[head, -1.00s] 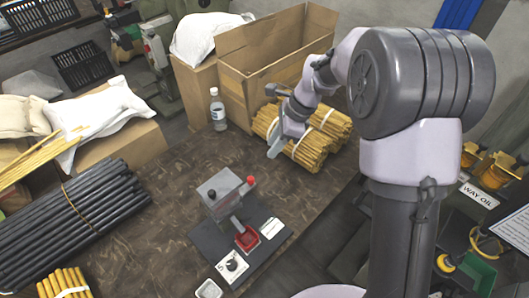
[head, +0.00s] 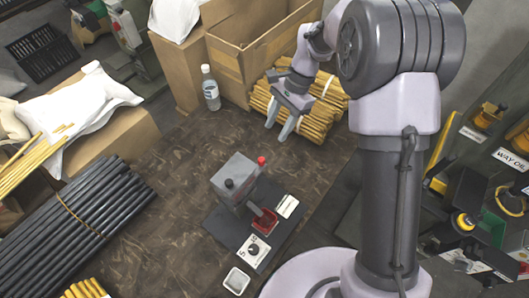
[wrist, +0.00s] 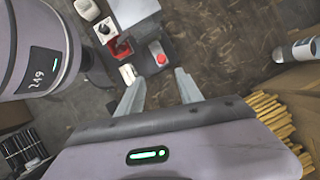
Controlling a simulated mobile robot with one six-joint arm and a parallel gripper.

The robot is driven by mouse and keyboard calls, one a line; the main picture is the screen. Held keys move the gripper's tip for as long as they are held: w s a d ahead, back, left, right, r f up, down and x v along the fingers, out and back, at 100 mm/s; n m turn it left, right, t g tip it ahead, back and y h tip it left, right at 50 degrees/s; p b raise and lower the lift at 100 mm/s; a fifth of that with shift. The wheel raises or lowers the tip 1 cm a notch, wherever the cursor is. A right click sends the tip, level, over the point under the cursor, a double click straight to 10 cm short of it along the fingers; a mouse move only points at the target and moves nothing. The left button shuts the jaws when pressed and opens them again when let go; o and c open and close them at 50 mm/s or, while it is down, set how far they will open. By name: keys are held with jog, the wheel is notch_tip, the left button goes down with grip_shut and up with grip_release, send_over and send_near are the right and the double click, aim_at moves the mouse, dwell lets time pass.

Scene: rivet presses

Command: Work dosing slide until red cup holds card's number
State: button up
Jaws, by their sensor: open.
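My gripper (head: 278,131) is open and empty, above the table behind the device. In the wrist view the red knob (wrist: 161,59) shows just beyond the fingertips, apart from them, with the red cup (wrist: 120,48) to its left.
Bundled yellow rods (head: 315,118) lie behind my gripper. A bottle (head: 210,88) and dark rods (head: 95,215) are left. The table between is clear.

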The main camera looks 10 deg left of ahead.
aim_at(262, 159)
jog(key=b+x, duration=0.3)
jog(key=x, duration=0.9)
jog(key=shift+a+f+b, duration=0.15)
jog(key=shift+f+b, duration=0.2)
jog(key=shift+b, duration=0.05)
grip_shut()
dwell(0.4)
